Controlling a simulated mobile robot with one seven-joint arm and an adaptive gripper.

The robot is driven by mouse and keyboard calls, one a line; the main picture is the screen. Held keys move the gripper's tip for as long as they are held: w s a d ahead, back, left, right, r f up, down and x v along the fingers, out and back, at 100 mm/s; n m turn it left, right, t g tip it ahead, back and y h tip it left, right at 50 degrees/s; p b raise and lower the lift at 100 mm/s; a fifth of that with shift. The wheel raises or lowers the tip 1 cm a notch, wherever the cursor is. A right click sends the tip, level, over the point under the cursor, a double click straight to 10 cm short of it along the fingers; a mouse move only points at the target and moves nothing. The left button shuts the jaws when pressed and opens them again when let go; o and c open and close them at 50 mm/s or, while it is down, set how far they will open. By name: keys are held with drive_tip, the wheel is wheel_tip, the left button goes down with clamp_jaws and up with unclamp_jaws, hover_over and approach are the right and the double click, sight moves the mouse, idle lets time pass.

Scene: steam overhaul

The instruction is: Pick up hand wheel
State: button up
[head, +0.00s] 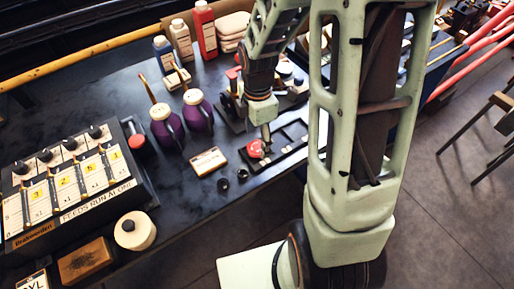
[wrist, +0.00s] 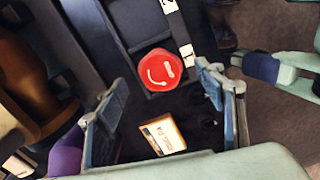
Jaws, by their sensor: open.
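The red round piece that looks like the hand wheel (head: 256,149) sits in a black compartmented tray (head: 291,134) on the dark bench. In the wrist view the red wheel (wrist: 160,70) shows a pale curved mark on its face and lies at one end of a tray compartment. My gripper (wrist: 160,78) is open, with one finger on each side of the wheel in the picture. Both fingers appear apart from it, and nothing is between them in grip. The height of the fingertips above the wheel cannot be told.
A small labelled block (head: 208,161) lies beside the tray, with small black rings (head: 223,184) nearby. Two purple oil cans (head: 198,110) stand to the left. A switch box (head: 75,185) fills the bench's left. Bottles (head: 204,30) stand behind. The bench's front edge is close.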

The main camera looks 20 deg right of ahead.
sight(257, 150)
drive_tip(key=shift+f, duration=1.4)
drive_tip(key=shift+c, duration=0.3)
drive_tip(key=c, duration=1.4)
drive_tip(key=shift+c, duration=0.2)
drive_tip(key=shift+r, duration=0.1)
